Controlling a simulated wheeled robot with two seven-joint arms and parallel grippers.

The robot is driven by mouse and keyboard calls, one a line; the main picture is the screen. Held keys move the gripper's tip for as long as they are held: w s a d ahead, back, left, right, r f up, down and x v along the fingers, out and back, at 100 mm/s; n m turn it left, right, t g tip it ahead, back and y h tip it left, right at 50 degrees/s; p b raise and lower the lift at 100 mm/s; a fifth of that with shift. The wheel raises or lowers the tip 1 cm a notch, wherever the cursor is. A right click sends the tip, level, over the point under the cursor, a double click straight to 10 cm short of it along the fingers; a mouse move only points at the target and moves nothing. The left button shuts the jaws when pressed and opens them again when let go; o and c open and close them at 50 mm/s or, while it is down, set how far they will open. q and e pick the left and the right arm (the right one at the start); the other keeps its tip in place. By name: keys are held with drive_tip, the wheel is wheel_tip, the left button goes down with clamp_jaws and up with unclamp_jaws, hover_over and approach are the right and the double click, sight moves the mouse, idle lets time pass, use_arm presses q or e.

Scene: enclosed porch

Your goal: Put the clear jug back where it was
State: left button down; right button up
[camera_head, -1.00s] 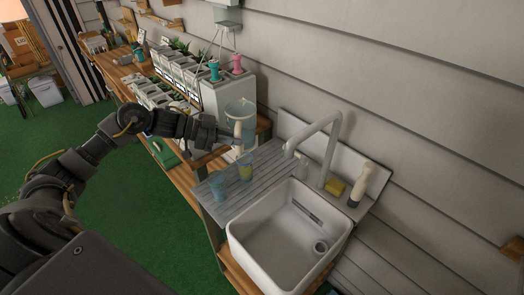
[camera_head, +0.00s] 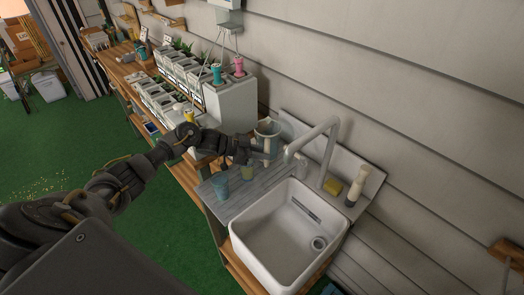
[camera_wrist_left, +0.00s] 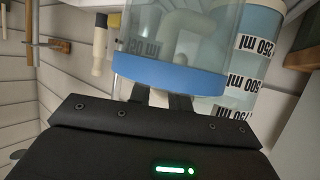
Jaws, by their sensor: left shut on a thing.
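The clear jug (camera_head: 268,128) is at the back of the drainboard, left of the tap. My left gripper (camera_head: 262,156) is shut on it from the front left, with the jug upright. I cannot tell whether its base touches the board. A blue band lies right at the fingertips (camera_wrist_left: 165,100) there, and the picture is upside down. The jug's lower part is partly hidden by the gripper in the head view. My right gripper is out of view.
The white sink (camera_head: 285,230), tap (camera_head: 325,150), yellow sponge (camera_head: 332,186) and brush (camera_head: 354,190) are to the right. The sink is empty.

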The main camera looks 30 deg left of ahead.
use_arm(q)
drive_tip(key=shift+f, duration=0.1)
use_arm(e)
drive_tip(key=shift+r, duration=0.4)
use_arm(q)
drive_tip(key=shift+f, duration=0.1)
use_arm(e)
drive_tip(key=shift+f, duration=0.1)
use_arm(q)
drive_tip(key=c, duration=1.7)
unclamp_jaws()
drive_tip(key=shift+f, duration=0.15)
drive_tip(key=o, duration=0.4)
drive_tip(key=shift+s, duration=0.1)
drive_tip(key=b+v, duration=0.4)
drive_tip(key=v, duration=0.6)
drive_tip(key=shift+s+a+b, duration=0.2)
drive_tip(key=shift+a+b, duration=0.15)
use_arm(e)
drive_tip(key=shift+f, duration=2.2)
